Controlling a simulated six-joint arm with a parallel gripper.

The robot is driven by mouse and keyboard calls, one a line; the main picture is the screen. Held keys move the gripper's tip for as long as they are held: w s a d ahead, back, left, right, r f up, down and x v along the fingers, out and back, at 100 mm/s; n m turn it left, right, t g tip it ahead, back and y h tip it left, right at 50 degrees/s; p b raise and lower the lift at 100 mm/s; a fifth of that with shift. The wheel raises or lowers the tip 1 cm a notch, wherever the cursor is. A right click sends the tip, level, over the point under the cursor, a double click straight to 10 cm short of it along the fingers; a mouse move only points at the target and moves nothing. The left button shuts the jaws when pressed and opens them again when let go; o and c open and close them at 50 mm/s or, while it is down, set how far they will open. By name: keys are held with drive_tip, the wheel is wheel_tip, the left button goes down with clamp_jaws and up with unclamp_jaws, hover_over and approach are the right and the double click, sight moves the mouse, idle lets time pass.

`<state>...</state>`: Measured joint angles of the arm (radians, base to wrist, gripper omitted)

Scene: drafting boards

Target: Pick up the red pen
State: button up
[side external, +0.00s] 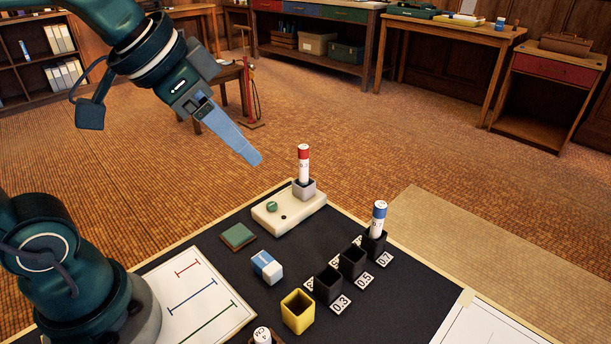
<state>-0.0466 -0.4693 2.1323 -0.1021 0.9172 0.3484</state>
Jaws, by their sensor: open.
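The red pen (304,163) has a white barrel and a red cap. It stands upright in a small grey holder (304,190) at the far corner of a cream block (288,213). My gripper (252,156) is in the air, left of the red pen in the picture and apart from it. Its blue-grey fingers point down and to the right; they overlap from this side, so the gap between them is hidden. The gripper is open and nothing shows in it.
A blue-capped pen (378,217) stands in the black 0.7 holder (374,245), beside two empty black holders. A yellow cup (297,312), a blue-and-white eraser (266,267) and a green square (238,236) lie on the black board. Another pen (262,336) is cut off below.

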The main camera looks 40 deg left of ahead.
drive_tip(key=w, duration=0.6)
drive_tip(key=g, duration=0.1)
approach(303, 147)
drive_tip(key=w+d, duration=0.1)
drive_tip(key=w, duration=0.1)
drive_tip(key=shift+g+h, duration=0.3)
drive_tip(key=shift+g, duration=0.3)
drive_tip(key=f, duration=0.3)
drive_tip(key=w+a+f, duration=0.1)
drive_tip(key=shift+f, duration=0.25)
drive_tip(key=shift+x, duration=2.55)
clamp_jaws()
